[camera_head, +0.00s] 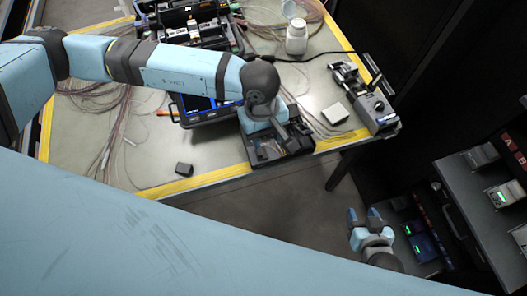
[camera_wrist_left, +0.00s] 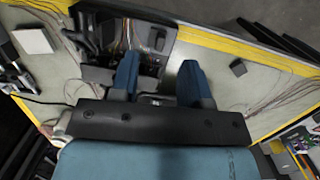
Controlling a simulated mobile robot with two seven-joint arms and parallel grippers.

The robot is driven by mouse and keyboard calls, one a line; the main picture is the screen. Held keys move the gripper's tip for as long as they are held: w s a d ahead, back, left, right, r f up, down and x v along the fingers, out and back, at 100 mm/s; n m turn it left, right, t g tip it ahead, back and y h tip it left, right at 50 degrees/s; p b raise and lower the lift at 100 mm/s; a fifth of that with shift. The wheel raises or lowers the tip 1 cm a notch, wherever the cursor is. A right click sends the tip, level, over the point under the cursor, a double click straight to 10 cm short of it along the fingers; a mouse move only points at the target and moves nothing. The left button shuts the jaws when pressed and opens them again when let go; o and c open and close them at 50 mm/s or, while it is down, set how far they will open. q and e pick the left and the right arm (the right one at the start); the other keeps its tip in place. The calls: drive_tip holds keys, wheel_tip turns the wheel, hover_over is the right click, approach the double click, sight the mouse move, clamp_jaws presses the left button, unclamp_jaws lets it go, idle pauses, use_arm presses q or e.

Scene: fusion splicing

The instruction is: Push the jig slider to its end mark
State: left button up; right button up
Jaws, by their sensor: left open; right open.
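A long dark device with grey metal parts (camera_head: 362,98), which looks like the jig, lies at the right end of the table. I cannot tell its slider or end mark apart at this size. My left gripper is above the black compartment tray at the table's front edge, left of the jig and apart from it. In the left wrist view its two blue fingers (camera_wrist_left: 159,70) are spread with nothing between them. My right gripper (camera_head: 363,216) is open and empty, off the table, below the jig in the head view.
The black tray (camera_head: 304,146) holds small tools. A pale block (camera_head: 335,113) lies between tray and jig. A white bottle (camera_head: 296,37), loose fibres (camera_head: 98,95) and a small dark block (camera_head: 184,169) are on the table. A rack with lit devices (camera_head: 455,200) stands at right.

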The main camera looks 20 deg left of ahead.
sight(261, 153)
use_arm(q)
drive_tip(key=shift+m+t+y, duration=0.3)
drive_tip(key=shift+t+y, duration=0.3)
drive_tip(key=shift+y, duration=0.1)
drive_tip(key=f, duration=0.4)
drive_tip(key=w+a+f+p, duration=0.1)
drive_tip(key=f, duration=0.4)
drive_tip(key=w+a+f, duration=0.1)
drive_tip(key=f, duration=0.3)
drive_tip(key=shift+a+f+p, duration=0.2)
drive_tip(key=shift+f+p, duration=0.15)
drive_tip(key=shift+p, duration=0.05)
clamp_jaws()
drive_tip(key=shift+w, duration=0.1)
